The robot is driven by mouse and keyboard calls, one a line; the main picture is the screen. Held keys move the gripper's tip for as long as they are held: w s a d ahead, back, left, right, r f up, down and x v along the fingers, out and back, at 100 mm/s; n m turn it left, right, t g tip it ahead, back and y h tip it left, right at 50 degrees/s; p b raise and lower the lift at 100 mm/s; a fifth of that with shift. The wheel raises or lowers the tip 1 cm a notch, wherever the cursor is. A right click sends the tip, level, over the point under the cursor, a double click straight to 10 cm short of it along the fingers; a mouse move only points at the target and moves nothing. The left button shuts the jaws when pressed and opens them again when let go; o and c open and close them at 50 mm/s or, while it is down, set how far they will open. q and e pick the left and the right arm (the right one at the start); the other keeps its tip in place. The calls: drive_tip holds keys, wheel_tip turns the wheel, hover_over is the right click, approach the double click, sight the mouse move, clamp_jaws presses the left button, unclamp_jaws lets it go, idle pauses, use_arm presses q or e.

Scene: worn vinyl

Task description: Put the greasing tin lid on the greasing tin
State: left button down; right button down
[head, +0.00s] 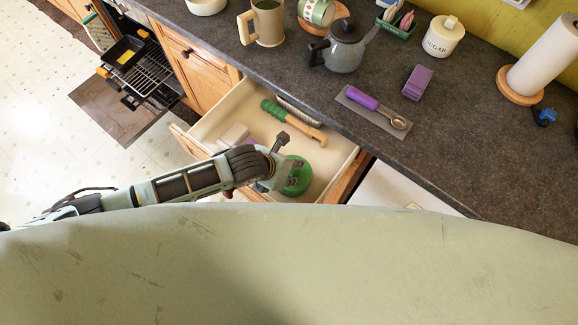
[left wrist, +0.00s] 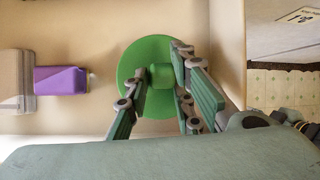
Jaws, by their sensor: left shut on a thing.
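A round green lid (head: 304,180) with a raised knob lies inside the open drawer, near its front right corner; I take it for the greasing tin lid. My left gripper (head: 292,176) reaches down into the drawer and is shut on the lid's knob. In the left wrist view the fingers (left wrist: 161,76) stand on both sides of the knob, over the green disc (left wrist: 130,66). I cannot tell whether the lid still touches the drawer floor. No object is clearly recognisable as the greasing tin. My right gripper is not in view.
The drawer (head: 336,175) also holds a green-and-wood tool (head: 290,120) and a purple item (left wrist: 60,80). The counter above bears a tan mug (head: 268,25), a teapot (head: 345,48), a sugar jar (head: 442,38) and a paper roll (head: 545,55). An open oven (head: 150,70) stands left.

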use_arm(q)
drive_tip(key=shift+f+b, duration=0.35)
drive_tip(key=shift+f, duration=0.25)
idle(0.4)
drive_tip(key=c, duration=1.4)
unclamp_jaws()
drive_tip(key=shift+c, duration=0.2)
drive_tip(key=shift+r, duration=0.1)
drive_tip(key=shift+s+a+r+p, duration=0.3)
drive_tip(key=shift+r+p, duration=0.3)
drive_tip(key=shift+p, duration=0.25)
drive_tip(key=shift+p+v, duration=1.9)
drive_tip(key=shift+p, duration=0.1)
drive_tip(key=shift+p+v, duration=0.55)
drive_tip(key=shift+v, duration=0.65)
